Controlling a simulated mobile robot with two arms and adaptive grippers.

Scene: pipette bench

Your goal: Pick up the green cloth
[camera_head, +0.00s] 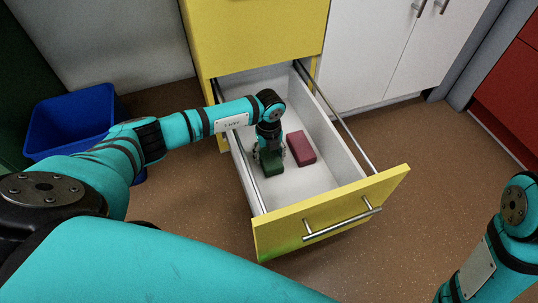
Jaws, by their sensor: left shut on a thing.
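The green cloth (272,162) is a dark green folded block inside the open drawer, near its left wall. My left gripper (269,151) reaches down into the drawer from above and is shut on the green cloth. The fingers are small and partly dark here, and I cannot tell whether the cloth is clear of the drawer floor. A dark red folded cloth (301,148) lies just to the right of it on the drawer floor. My right arm shows at the lower right, but its gripper is out of the picture.
The drawer (322,184) is pulled out of a yellow cabinet (257,36), with metal rails and a yellow front with a bar handle (342,224). A blue bin (72,118) stands at left. White cabinets (395,60) stand behind. The brown floor at right is clear.

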